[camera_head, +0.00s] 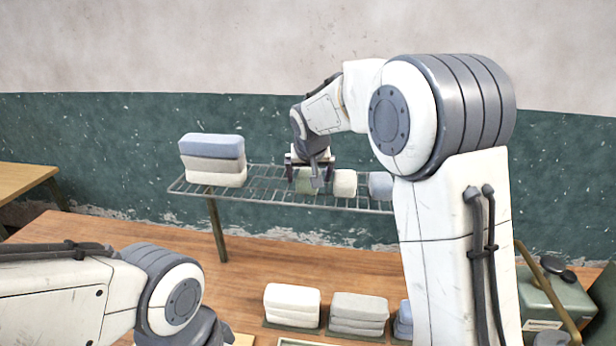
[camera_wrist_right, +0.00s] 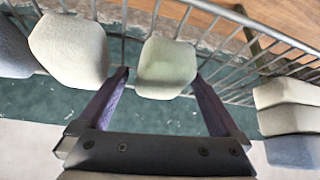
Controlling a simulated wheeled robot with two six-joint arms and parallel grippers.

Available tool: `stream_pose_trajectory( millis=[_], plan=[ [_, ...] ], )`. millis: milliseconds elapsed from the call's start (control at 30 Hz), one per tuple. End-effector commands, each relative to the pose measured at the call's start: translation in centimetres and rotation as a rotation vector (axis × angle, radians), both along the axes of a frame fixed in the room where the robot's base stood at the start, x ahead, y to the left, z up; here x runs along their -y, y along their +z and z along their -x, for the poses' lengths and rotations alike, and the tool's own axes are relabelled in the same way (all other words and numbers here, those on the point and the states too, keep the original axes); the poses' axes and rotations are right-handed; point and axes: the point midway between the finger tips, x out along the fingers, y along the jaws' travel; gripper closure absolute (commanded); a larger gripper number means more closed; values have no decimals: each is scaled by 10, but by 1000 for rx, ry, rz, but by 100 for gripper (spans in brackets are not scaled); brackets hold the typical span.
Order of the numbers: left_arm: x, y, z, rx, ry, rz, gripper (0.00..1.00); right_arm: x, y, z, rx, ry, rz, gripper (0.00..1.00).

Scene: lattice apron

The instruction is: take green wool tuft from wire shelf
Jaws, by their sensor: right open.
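The green wool tuft (camera_head: 304,181) is a small pale green block on the wire shelf (camera_head: 268,191), partly hidden behind my right gripper in the head view. In the right wrist view the green tuft (camera_wrist_right: 166,67) lies between and just beyond the fingertips of my right gripper (camera_wrist_right: 160,78). My right gripper (camera_head: 309,178) is open, with a finger on either side of the tuft's near part. Whether a finger touches it, I cannot tell. My left arm comes in at the lower left, and its gripper is out of view.
A cream tuft (camera_head: 344,183) sits close beside the green one, then a blue-grey tuft (camera_head: 380,186). A folded stack (camera_head: 212,159) stands on the shelf's left part. Below, a wooden table (camera_head: 130,247) bears white (camera_head: 291,304) and grey (camera_head: 358,314) stacks. A green box (camera_head: 555,300) stands at right.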

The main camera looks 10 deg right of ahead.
Motion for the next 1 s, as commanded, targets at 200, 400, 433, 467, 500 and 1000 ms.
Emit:
stream_pose_trajectory(
  millis=[200,400,433,467,500,1000],
  plan=[
    [0,-1,0,0,0,0,2,-1,0,0,0,1,0,31],
    [0,-1,0,0,0,0,2,-1,0,0,0,1,0,81],
    [0,-1,0,0,0,0,2,-1,0,0,0,1,0,81],
    [0,-1,0,0,0,0,2,-1,0,0,0,1,0,81],
    [0,-1,0,0,0,0,2,-1,0,0,0,1,0,82],
    [0,-22,0,0,3,0,2,3,42,1,5,-3,-1,82]
  ],
)
